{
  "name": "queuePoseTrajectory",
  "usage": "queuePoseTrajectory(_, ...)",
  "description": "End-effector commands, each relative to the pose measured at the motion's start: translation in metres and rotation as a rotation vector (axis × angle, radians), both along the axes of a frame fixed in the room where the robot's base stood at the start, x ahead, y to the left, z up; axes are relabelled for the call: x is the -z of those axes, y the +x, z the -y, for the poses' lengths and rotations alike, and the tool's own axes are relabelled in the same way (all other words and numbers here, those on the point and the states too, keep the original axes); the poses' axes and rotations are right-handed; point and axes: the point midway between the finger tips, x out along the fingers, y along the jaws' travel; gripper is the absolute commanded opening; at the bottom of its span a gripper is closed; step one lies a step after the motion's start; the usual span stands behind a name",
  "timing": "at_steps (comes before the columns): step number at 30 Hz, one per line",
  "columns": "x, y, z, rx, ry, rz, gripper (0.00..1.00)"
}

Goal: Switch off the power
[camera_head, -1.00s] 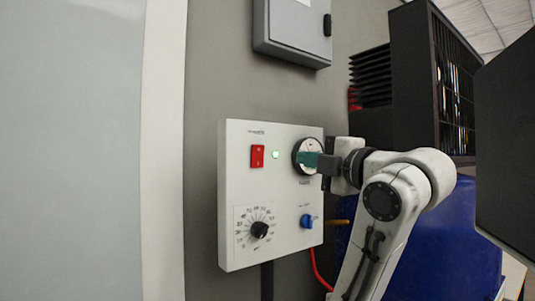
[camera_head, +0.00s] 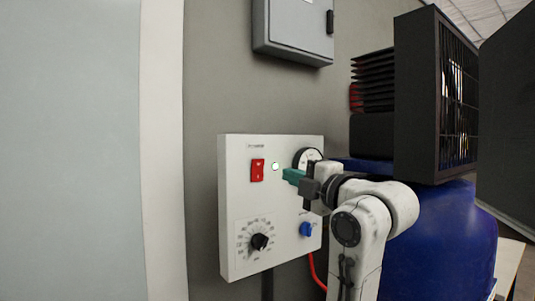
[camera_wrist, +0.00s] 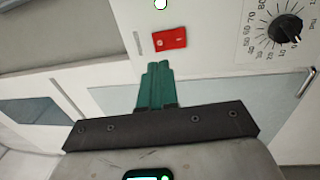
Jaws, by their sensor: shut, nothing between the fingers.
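The red power rocker switch (camera_head: 257,170) sits at the upper left of a white control panel (camera_head: 235,215) on the wall. It also shows in the wrist view (camera_wrist: 170,40), just beyond my fingertips and slightly to their right. A lit round lamp (camera_head: 275,167) is beside the switch. My gripper (camera_head: 288,176) has green fingers, shut and empty, in front of the panel to the right of the switch and just below the lamp. In the wrist view my shut fingers (camera_wrist: 158,68) point towards the switch, apparently apart from it. My gripper partly hides the round gauge (camera_head: 306,158).
A black dial knob (camera_head: 259,242) and a blue knob (camera_head: 306,229) are on the panel's lower half. A red cable (camera_head: 315,272) hangs below it. A grey box (camera_head: 295,30) is on the wall above. A blue tank (camera_head: 440,235) and black machinery stand to the right.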

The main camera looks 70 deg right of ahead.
Motion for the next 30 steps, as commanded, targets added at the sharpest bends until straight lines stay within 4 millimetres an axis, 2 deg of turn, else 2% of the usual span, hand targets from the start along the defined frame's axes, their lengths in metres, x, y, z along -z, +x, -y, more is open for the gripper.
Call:
queuePoseTrajectory(4,-0.005,0.005,0.002,0.001,0.004,-0.004,0.00)
queuePoseTrajectory(12,-0.008,0.050,0.029,-0.002,0.003,-0.003,0.00)
queuePoseTrajectory(18,-0.012,0.072,0.043,0.000,0.001,-0.002,0.00)
queuePoseTrajectory(30,-0.011,0.081,0.049,0.001,0.000,0.000,0.00)
